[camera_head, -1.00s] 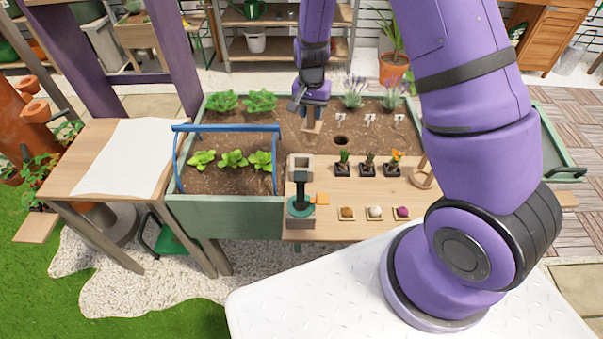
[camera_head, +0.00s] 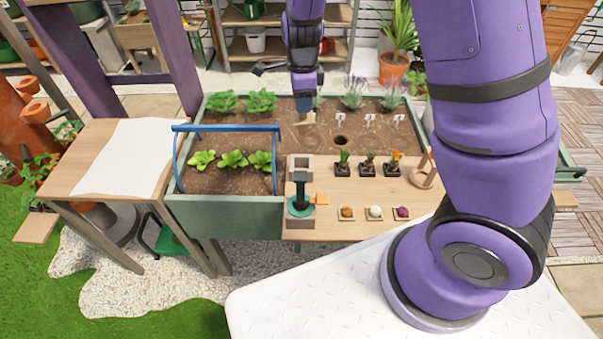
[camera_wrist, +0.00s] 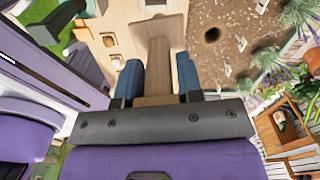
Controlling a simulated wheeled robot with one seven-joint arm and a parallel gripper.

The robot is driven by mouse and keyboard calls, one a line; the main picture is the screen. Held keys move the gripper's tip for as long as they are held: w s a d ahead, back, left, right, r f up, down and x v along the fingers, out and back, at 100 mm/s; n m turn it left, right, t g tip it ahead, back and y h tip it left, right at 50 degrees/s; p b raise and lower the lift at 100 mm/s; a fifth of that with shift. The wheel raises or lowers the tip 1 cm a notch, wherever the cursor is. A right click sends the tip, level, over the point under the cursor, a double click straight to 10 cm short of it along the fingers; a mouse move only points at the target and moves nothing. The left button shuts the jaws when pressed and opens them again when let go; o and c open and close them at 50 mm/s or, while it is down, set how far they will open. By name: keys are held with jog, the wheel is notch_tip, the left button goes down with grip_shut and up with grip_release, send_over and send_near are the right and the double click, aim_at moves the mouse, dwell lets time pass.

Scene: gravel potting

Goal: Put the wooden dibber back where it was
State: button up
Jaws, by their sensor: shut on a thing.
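My gripper (camera_head: 304,104) is shut on the wooden dibber (camera_head: 307,118), above the soil at the back middle of the planter. In the wrist view the dibber (camera_wrist: 157,70) is pale brown wood, with a shaft between my two dark blue fingertips (camera_wrist: 158,82) and a wider piece at its far end. A dark round hole (camera_head: 340,140) in the soil lies right of and nearer than the dibber; it also shows in the wrist view (camera_wrist: 212,34). A wooden stand (camera_head: 425,172) is at the right end of the planter's board, partly beside my arm.
A blue hoop (camera_head: 226,128) spans the leafy plants on the left. White markers (camera_head: 370,119) and lavender (camera_head: 353,92) stand at the back right.

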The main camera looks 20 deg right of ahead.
jog(key=shift+s+a+r+m, duration=0.3)
jog(key=shift+r+m, duration=0.1)
jog(key=shift+m, duration=0.4)
notch_tip(320, 180, down, 17)
jog(key=shift+f, duration=0.1)
jog(key=o, duration=0.9)
jog(key=shift+c, duration=0.2)
